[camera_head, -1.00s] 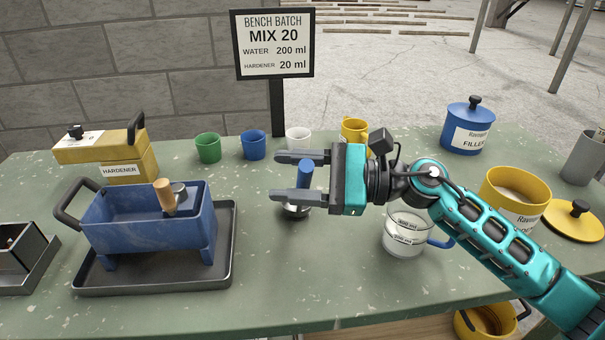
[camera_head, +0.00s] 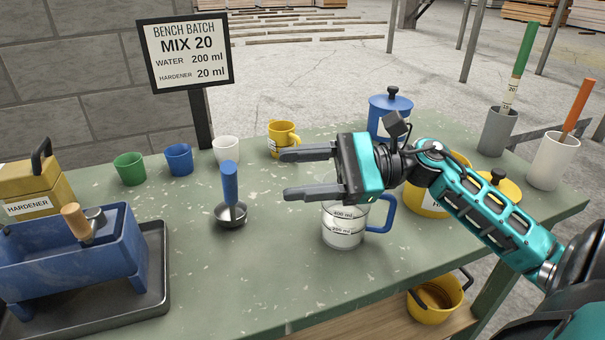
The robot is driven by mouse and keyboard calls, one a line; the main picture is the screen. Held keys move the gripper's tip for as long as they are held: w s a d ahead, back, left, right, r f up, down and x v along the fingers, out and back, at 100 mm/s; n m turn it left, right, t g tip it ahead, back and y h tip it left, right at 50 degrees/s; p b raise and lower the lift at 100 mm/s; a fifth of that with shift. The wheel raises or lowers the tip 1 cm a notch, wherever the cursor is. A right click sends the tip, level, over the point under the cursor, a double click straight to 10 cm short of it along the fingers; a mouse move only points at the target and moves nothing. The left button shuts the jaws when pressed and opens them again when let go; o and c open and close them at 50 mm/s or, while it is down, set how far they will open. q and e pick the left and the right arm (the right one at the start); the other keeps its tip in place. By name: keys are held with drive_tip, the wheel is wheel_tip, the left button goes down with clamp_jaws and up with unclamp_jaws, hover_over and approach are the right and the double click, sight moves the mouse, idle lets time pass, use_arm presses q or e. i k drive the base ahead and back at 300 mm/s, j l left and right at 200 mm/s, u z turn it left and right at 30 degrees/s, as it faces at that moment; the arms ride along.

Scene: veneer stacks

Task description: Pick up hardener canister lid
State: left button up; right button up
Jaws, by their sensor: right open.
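A yellow round lid with a black knob (camera_head: 508,190) lies on the bench at the right, partly hidden behind my right arm. Next to it stands a yellow canister (camera_head: 425,206), its label mostly covered by my arm with only an "H" readable; the lid is off it. My right gripper (camera_head: 288,174) is open and empty, its fingers pointing left above the bench, well to the left of the lid. A measuring jug (camera_head: 343,232) with a blue handle stands just below the gripper. My left gripper is not in view.
A blue-handled ladle (camera_head: 230,185) stands left of my fingers. Cups, a yellow mug (camera_head: 282,138) and a blue lidded pot (camera_head: 388,105) line the back. Grey (camera_head: 497,132) and white (camera_head: 553,162) holders stand far right. A blue trough (camera_head: 75,255) sits left. The front middle is clear.

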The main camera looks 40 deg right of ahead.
sight(497, 176)
drive_tip(key=k, duration=1.05)
